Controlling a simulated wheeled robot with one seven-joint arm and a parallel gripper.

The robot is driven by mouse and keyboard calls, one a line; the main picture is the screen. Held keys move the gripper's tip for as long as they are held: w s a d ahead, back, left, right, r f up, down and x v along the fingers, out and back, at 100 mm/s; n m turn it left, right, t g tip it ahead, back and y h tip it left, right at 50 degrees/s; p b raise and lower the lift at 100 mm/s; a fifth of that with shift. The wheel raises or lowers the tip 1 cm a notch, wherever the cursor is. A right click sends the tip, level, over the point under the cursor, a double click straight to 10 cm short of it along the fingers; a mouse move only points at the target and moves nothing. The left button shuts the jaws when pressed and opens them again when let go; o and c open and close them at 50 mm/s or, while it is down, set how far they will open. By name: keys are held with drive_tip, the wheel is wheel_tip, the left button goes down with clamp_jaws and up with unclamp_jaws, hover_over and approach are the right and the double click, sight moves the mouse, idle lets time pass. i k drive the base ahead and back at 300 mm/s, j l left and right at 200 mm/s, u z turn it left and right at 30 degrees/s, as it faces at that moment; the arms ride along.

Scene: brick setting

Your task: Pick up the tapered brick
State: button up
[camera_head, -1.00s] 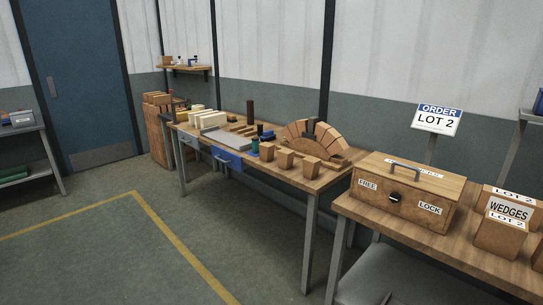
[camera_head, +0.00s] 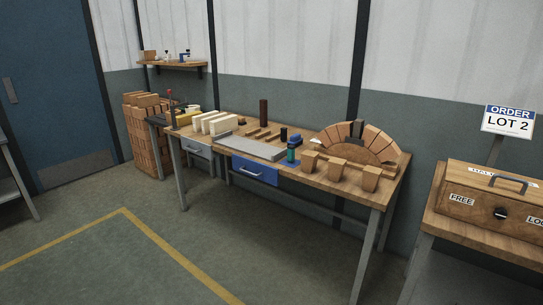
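Several small tan bricks that look tapered stand in a row near the right front of the workbench: a left one (camera_head: 310,161), a middle one (camera_head: 338,169) and a right one (camera_head: 370,178). Behind them a brick arch (camera_head: 357,147) rests on the bench, with a dark grey piece (camera_head: 356,129) at its crown. I cannot tell which brick the task names. The workbench (camera_head: 388,193) has a wooden top and grey legs. My gripper is not in view.
A wooden box (camera_head: 455,212) marked FREE stands on a right-hand table (camera_head: 450,233) under a LOT 2 sign (camera_head: 508,119). A blue drawer (camera_head: 254,171) is under the bench. Stacked bricks (camera_head: 147,140) stand at the back left. The floor (camera_head: 200,245) in front is open.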

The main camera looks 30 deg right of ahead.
sight(310, 158)
drive_tip(key=i+z, duration=0.1)
drive_tip(key=i, duration=0.8)
drive_tip(key=i+j+z, duration=0.1)
drive_tip(key=i, duration=0.75)
drive_tip(key=j, duration=0.1)
